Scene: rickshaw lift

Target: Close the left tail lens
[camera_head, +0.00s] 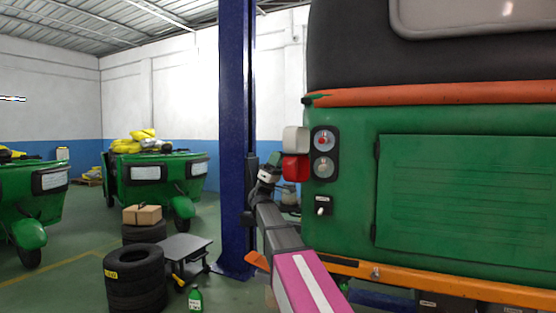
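The left tail lens (296,167) is swung open at the left rear edge of the green rickshaw (420,130). Its upper part is white and its lower part is red. It stands out to the left of the dark lamp housing (323,153), whose two round bulbs are uncovered. My gripper (268,174) is at the end of my raised arm, to the left of the lens and slightly below its middle. It looks close to the red part; I cannot tell if it touches. Its fingers are too small to read.
A blue lift post (238,120) stands just left of my gripper. A small switch (322,206) sits below the lamp. Stacked tyres (135,278), a grey stool (185,248), a green bottle (195,299) and other green rickshaws (155,175) are to the left.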

